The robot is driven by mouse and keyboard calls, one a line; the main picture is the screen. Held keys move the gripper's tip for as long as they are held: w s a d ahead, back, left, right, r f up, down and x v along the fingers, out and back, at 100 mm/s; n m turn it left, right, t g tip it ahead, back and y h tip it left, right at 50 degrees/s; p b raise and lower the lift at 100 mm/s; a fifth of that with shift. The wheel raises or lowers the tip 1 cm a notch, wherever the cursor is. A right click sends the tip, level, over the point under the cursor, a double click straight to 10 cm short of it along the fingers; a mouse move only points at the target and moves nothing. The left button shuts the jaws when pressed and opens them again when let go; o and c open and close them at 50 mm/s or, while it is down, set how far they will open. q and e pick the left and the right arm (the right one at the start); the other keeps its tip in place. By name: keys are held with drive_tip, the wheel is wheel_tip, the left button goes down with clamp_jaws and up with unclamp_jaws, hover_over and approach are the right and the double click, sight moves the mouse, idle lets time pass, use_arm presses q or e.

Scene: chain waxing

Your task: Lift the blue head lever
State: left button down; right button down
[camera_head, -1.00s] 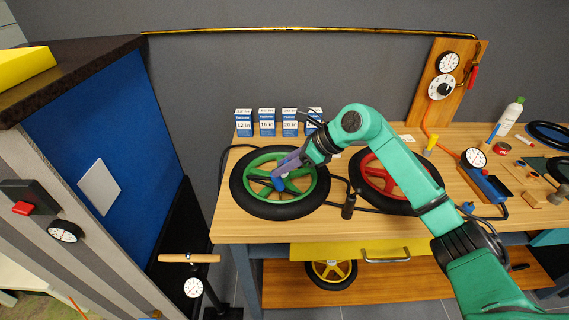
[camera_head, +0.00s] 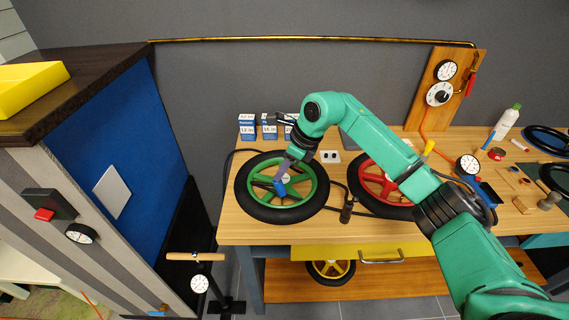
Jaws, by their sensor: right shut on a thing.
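The blue head lever (camera_head: 280,188) shows as a small blue piece inside the green-rimmed wheel (camera_head: 314,181), which lies flat on the bench. My right gripper (camera_head: 283,173) reaches down over this wheel from the right. Its purple-grey fingers are shut on the blue head lever, as far as the small view shows. The fingertips partly cover the lever, so its exact tilt is hard to tell. My left gripper is not in view.
A red-rimmed wheel (camera_head: 362,183) lies to the right, partly behind my right arm. Boxes (camera_head: 247,127) stand behind the green wheel. A floor pump (camera_head: 196,257) with a wooden handle stands left of the bench. A dark handle (camera_head: 347,211) lies between the wheels.

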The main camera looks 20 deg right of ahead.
drive_tip(key=shift+w+a+r+g+h+p, duration=0.2)
drive_tip(key=shift+a+g+h+p, duration=0.15)
drive_tip(key=shift+g+h+p, duration=0.45)
drive_tip(key=shift+h, duration=0.3)
drive_tip(key=shift+f, duration=0.1)
drive_tip(key=c, duration=0.9)
unclamp_jaws()
drive_tip(key=shift+d+r+b, duration=0.1)
drive_tip(key=shift+r+b, duration=0.3)
drive_tip(key=shift+r, duration=0.05)
drive_tip(key=r+b, duration=0.1)
drive_tip(key=r, duration=0.3)
drive_tip(key=s+d+r+b, duration=0.1)
drive_tip(key=r, duration=0.4)
drive_tip(key=d+r+b, duration=0.1)
drive_tip(key=r, duration=0.3)
drive_tip(key=shift+s+d+r, duration=0.15)
drive_tip(key=shift+s+r, duration=0.1)
drive_tip(key=shift+s, duration=0.05)
